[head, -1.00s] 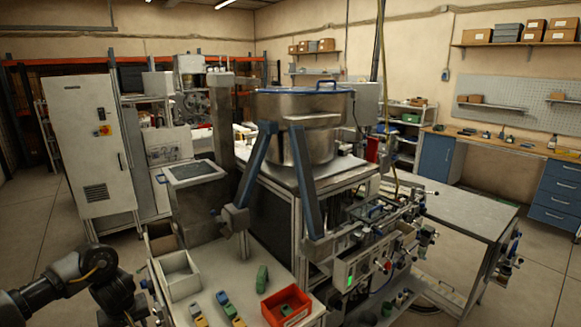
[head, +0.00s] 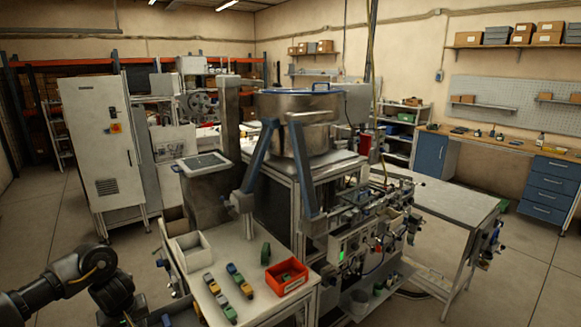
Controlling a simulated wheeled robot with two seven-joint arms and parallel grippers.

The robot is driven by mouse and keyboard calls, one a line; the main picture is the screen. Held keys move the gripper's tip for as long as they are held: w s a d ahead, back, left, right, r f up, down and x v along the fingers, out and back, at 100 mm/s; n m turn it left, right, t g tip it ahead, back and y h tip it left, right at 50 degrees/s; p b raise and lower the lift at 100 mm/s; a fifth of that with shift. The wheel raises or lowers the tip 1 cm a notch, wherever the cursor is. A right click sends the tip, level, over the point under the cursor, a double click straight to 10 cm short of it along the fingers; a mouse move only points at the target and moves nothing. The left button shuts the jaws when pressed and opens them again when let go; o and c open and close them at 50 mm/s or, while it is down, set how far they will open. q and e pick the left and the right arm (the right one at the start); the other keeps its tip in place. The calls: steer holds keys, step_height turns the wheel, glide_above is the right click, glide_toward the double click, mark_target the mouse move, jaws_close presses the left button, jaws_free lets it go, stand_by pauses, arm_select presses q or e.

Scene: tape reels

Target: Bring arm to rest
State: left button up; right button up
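My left arm comes in at the lower left of the head view, a dark jointed arm bent downward over the floor beside the white table. Its gripper is not clearly visible; the arm's end runs off the bottom edge. My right arm and gripper are not in view. On the white table (head: 213,258) stand a white bin (head: 190,250) and a red bin (head: 287,277) with small green pieces inside. A green reel (head: 265,253) stands upright between the bins. Several small yellow, green and blue reels (head: 239,281) lie in rows near the front.
A machine with a large steel bowl (head: 300,110) stands behind the table, with a framed workstation (head: 365,225) to its right. A grey cabinet (head: 102,140) stands at left. A grey side table (head: 450,195) is at right. Floor is open at left.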

arm_select(q)
steer(key=s+d+f+m+h+b, duration=0.1)
steer(key=d+f+m+h+b, duration=0.1)
steer(key=d+f, duration=0.65)
steer(key=s+d+f+m+h+b, duration=0.1)
steer(key=d+f+m+h+b, duration=0.3)
steer(key=f, duration=0.8)
steer(key=s+d+f+t, duration=0.1)
steer(key=s+d+f, duration=0.25)
steer(key=f, duration=0.55)
steer(key=s+d+f, duration=0.3)
steer(key=s+f, duration=0.1)
steer(key=f, duration=0.4)
steer(key=s+a+f+m+y+b, duration=0.1)
steer(key=s+f, duration=0.6)
steer(key=s, duration=0.7)
steer(key=s+a+f+m+g+y+b, duration=0.1)
steer(key=s+f+b, duration=0.1)
steer(key=s+f, duration=0.6)
steer(key=s+a+f+m+g+y+b, duration=0.1)
steer(key=s+f, duration=0.6)
steer(key=s, duration=1.3)
steer(key=shift+a+f+m+y+b, duration=0.35)
steer(key=shift+a+m+y+b, duration=0.1)
steer(key=shift+y+b, duration=0.15)
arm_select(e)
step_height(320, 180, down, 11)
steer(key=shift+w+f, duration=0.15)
arm_select(q)
steer(key=shift+c, duration=0.2)
